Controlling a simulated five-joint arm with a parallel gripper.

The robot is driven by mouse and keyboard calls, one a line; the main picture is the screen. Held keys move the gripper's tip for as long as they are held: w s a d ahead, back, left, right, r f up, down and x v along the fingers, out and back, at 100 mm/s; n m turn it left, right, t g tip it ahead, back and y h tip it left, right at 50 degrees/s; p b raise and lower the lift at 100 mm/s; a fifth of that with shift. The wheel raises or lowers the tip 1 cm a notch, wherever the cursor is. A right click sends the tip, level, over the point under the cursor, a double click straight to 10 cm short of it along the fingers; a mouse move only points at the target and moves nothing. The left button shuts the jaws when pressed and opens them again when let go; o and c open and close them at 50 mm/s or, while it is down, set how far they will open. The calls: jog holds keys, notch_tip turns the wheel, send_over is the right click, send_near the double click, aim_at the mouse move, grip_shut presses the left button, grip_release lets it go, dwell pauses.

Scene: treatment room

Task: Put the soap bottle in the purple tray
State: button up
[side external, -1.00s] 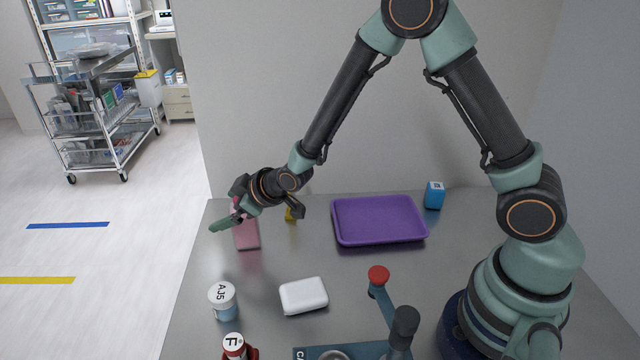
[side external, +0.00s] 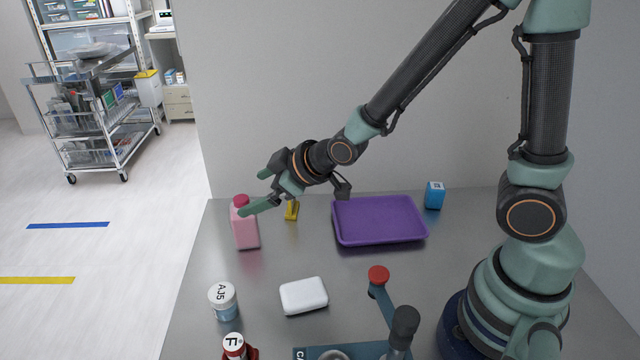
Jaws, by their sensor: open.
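The soap bottle (side external: 245,231) is pink with a darker pink cap and stands upright near the left edge of the table. The purple tray (side external: 380,240) lies flat and empty at the back middle of the table. My gripper (side external: 258,191) is open, with its green fingers pointing left. It is at about the height of the bottle's cap, and one finger overlaps the bottle's upper right side in the picture. I cannot tell whether it touches the bottle. Nothing is held between the fingers.
A yellow item (side external: 292,210) stands behind, between bottle and tray. A blue box (side external: 434,195) is right of the tray. A white block (side external: 303,296), a jar labelled AJ5 (side external: 223,301), a red-and-white container (side external: 234,346) and a blue device with a red knob (side external: 378,276) occupy the front.

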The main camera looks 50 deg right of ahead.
jog(key=s+d+r+m+g+h, duration=0.1)
jog(key=s+d+r+m+g, duration=0.1)
jog(key=s+d+r, duration=0.3)
jog(key=s+d+r+m+g+h, duration=0.1)
jog(key=s+d+r+m, duration=0.3)
jog(key=s, duration=0.6)
jog(key=shift+d+r+g, duration=0.6)
jog(key=shift+r+g, duration=0.2)
jog(key=n+t+y, duration=0.2)
jog(key=n+t, duration=0.2)
jog(key=n, duration=0.2)
send_near(234, 204)
jog(key=shift+x, duration=6.1)
